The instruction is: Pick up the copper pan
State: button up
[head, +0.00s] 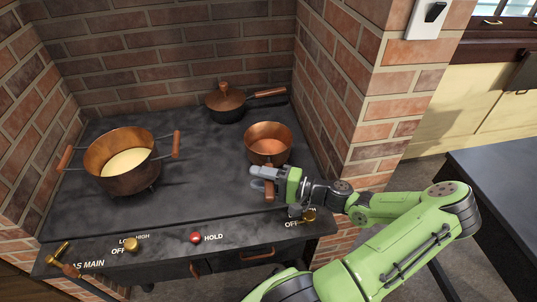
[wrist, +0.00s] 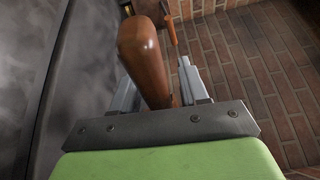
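The copper pan (head: 268,145) sits upright on the right side of the dark stovetop, its wooden handle (head: 269,191) pointing to the front edge. My gripper (head: 261,180) is at that handle, in front of the pan's body. In the wrist view a thick brown wooden handle (wrist: 140,50) stands between the two grey fingers of my gripper (wrist: 157,90). The fingers are apart, with a narrow gap visible between the handle and the right finger. The handle looks closer to the left finger; contact there is unclear. The pan's bowl cannot be made out in the wrist view.
A large two-handled copper pot (head: 128,168) with pale contents stands on the stove's left. A lidded pan (head: 227,102) sits at the back. Brick walls (head: 170,45) enclose the stove. Front knobs (head: 132,245) and a red button (head: 196,238) line the edge. The stove's middle is clear.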

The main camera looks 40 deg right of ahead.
grip_shut()
dwell(1.2)
